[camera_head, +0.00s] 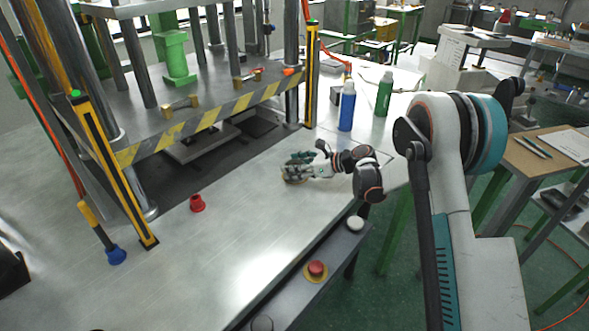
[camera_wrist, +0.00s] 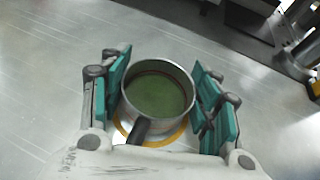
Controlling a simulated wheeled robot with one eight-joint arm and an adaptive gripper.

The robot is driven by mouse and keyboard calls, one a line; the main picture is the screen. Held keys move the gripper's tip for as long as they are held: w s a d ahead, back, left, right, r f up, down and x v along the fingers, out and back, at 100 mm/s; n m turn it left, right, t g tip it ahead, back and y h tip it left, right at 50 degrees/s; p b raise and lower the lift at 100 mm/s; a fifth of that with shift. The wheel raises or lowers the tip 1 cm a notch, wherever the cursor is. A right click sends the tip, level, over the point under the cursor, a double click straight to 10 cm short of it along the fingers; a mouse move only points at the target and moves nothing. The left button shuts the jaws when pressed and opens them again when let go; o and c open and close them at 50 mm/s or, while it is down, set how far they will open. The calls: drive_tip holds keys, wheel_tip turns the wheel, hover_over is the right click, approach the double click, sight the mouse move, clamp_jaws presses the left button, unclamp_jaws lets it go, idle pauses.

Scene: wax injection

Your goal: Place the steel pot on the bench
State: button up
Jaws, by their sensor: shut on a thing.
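The steel pot (camera_wrist: 158,94) sits between the two teal finger pads of my gripper (camera_wrist: 160,88) in the wrist view. It is upright, with a steel rim, a green inside and a dark handle pointing toward my wrist. A yellow-orange ring shows below and around the pot's near side. In the head view my gripper (camera_head: 297,167) is low over the pale steel bench (camera_head: 245,215), shut on the pot, which is mostly hidden by the fingers. I cannot tell whether the pot's base touches the bench.
A press with a yellow-black striped edge (camera_head: 205,118) stands to the left. A red knob-like piece (camera_head: 197,203) lies on the bench. Blue (camera_head: 347,106) and green (camera_head: 384,95) bottles stand behind my gripper. A red button (camera_head: 316,268) is at the front edge. The bench front is clear.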

drive_tip(key=o, duration=1.1)
drive_tip(key=shift+f, duration=0.2)
drive_tip(key=shift+o, duration=0.2)
drive_tip(key=shift+r, duration=0.25)
drive_tip(key=p+v, duration=0.3)
drive_tip(key=v, duration=0.9)
